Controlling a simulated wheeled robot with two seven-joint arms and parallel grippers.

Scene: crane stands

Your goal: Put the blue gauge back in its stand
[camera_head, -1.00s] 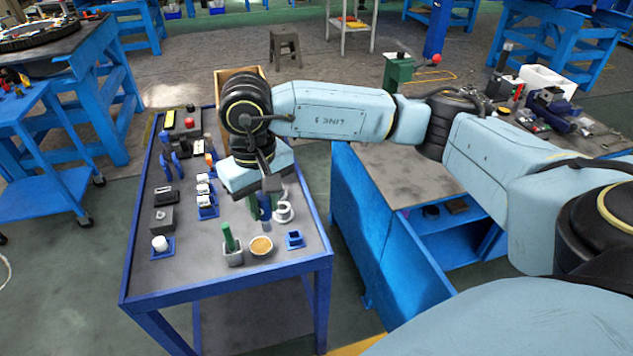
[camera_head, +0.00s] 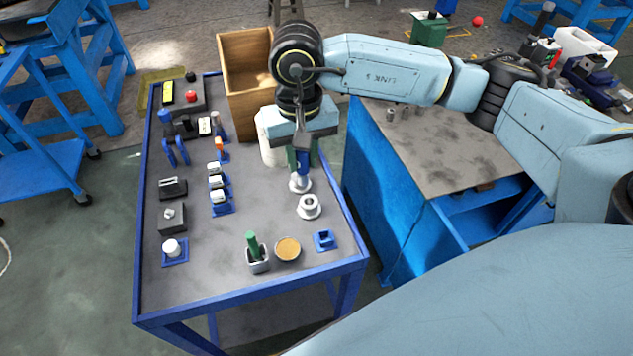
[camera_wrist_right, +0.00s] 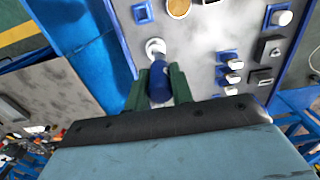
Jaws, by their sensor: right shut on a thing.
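My right gripper (camera_head: 303,158) is shut on the blue gauge (camera_head: 304,172), which hangs below the fingers over the far right part of the blue-edged table. In the right wrist view, the green fingers (camera_wrist_right: 157,92) grip the blue gauge (camera_wrist_right: 158,84) from both sides. A pale round piece (camera_head: 299,185) shows right under the gauge; I cannot tell whether it belongs to it. A pale round stand (camera_head: 309,207) with a dark centre is nearer me, apart from the gauge. It also shows just beyond the gauge in the right wrist view (camera_wrist_right: 154,46). My left gripper is not in view.
Several blue holders (camera_head: 219,195) are to the left. A wooden box (camera_head: 246,75) stands behind. The table's middle is clear.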

